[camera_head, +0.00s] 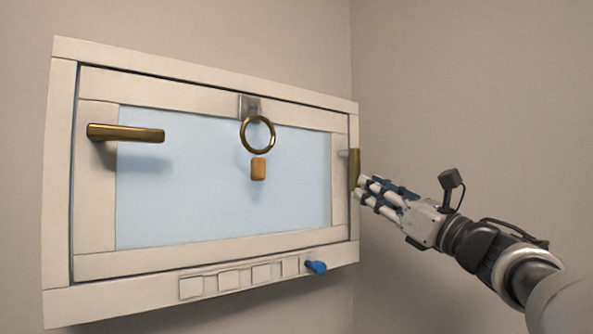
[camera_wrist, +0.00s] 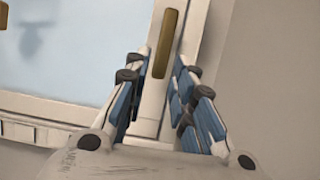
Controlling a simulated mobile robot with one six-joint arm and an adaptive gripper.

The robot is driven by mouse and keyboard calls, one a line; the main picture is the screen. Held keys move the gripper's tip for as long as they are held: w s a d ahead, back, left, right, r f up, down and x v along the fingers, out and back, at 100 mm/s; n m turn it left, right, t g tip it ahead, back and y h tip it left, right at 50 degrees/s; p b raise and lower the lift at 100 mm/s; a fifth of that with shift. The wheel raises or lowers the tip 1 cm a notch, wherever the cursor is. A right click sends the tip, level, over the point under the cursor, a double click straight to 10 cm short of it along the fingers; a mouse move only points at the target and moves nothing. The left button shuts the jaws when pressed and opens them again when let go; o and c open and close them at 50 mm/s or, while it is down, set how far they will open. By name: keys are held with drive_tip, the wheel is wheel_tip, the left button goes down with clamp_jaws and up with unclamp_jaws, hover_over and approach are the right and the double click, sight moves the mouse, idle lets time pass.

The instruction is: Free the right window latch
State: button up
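The right window latch (camera_head: 355,169) is a brass bar on the right side of the window frame. It hangs roughly vertical, with a pale stub at its upper left. My gripper (camera_head: 362,187) is at its lower end, coming from the right. In the wrist view the latch (camera_wrist: 165,42) stands upright between and ahead of the fingertips (camera_wrist: 162,62). The fingers are spread, with a gap on each side of the bar, and hold nothing. I cannot tell whether a finger touches the latch.
The left brass latch (camera_head: 125,133) lies horizontal. A brass ring (camera_head: 273,134) hangs from a grey plate (camera_head: 249,104) at the top middle. A small orange-brown block (camera_head: 258,169) shows below it. A blue peg (camera_head: 316,267) sticks out from the lower sill (camera_head: 120,301). Bare wall is at right.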

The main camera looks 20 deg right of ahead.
sight(354, 180)
drive_tip(key=p+x, duration=0.2)
drive_tip(key=x, duration=0.3)
drive_tip(key=shift+w+a+r, duration=0.1)
drive_tip(key=shift+w+r, duration=0.05)
drive_tip(key=shift+w, duration=0.25)
drive_tip(key=shift+c, duration=0.3)
clamp_jaws()
